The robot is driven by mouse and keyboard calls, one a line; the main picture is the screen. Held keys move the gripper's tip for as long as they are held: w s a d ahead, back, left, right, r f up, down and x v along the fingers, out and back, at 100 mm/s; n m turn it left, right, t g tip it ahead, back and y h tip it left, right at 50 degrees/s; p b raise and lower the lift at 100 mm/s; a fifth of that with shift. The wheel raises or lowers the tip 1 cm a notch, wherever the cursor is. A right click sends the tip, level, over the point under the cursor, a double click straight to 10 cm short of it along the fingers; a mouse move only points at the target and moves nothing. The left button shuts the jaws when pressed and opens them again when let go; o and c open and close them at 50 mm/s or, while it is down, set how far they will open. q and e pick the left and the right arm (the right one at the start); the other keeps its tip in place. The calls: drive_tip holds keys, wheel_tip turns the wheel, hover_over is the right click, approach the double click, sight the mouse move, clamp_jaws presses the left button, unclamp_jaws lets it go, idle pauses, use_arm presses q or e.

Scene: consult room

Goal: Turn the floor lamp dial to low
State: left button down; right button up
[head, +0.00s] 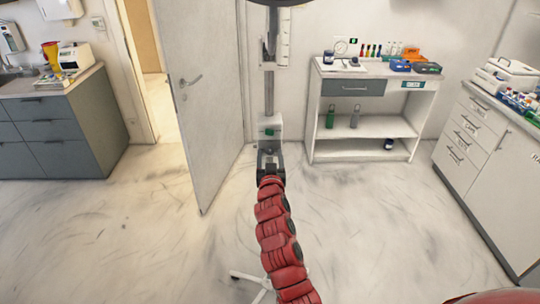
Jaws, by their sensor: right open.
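The floor lamp's grey pole (270,95) stands upright in the middle of the head view. Its dark top is cut off by the upper edge. A small pale box with green markings (269,122) sits low on the visible pole. A small dark-green spot on it may be the dial, but its setting is too small to read. My right gripper (270,154) is open and empty, its fingers pointing up at the box's lower edge. I cannot tell whether they touch it. My red right arm hides the lower pole. My left gripper is not in view.
White lamp feet (247,277) show on the floor beside my arm. A half-open door (200,100) stands left of the lamp. A white shelf unit (365,121) is at the right, with a cabinet (480,160) further right. A grey counter (60,130) is at left. Floor between is clear.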

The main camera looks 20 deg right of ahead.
clamp_jaws()
